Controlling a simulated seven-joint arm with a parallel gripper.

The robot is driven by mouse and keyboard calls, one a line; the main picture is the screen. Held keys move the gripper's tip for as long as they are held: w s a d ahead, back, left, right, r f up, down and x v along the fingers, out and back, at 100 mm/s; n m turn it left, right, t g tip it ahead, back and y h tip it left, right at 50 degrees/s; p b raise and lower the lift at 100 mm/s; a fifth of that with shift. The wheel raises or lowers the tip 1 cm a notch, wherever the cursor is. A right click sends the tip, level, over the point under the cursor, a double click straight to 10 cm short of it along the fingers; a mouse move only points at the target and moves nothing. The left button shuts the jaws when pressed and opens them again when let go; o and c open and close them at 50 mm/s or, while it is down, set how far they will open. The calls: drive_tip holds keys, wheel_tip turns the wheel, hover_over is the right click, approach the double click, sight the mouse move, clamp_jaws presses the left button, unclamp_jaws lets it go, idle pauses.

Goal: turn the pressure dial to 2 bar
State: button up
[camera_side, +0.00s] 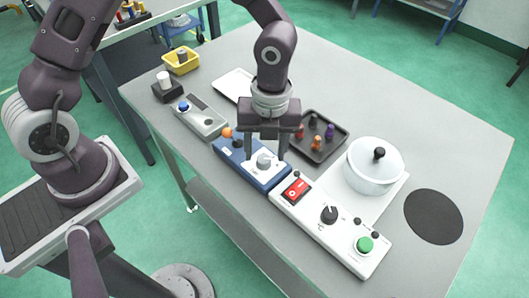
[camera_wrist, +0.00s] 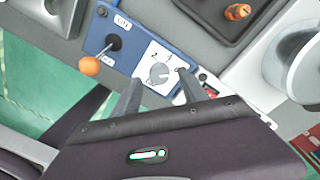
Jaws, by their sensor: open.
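The pressure dial is a light grey round knob (camera_side: 264,161) on a white plate on a blue box (camera_side: 228,150). In the wrist view the dial (camera_wrist: 159,73) shows near the picture's middle, with small printed numbers around it, one of which looks like a 2. I cannot clearly tell where its pointer stands. My gripper (camera_side: 266,154) is open above the blue box, with one finger on either side of the dial. In the wrist view the fingers of my gripper (camera_wrist: 160,88) show a gap to the dial on both sides; contact is not visible.
A lever with an orange ball (camera_wrist: 89,66) stands beside the dial on the blue box. A white panel (camera_side: 310,222) with a red switch, black knob and green button adjoins it. A dark tray (camera_side: 340,146) and a white pot (camera_side: 372,172) stand behind, right.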

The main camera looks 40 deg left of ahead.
drive_tip(key=shift+f, duration=0.9)
drive_tip(key=shift+c, duration=0.4)
clamp_jaws()
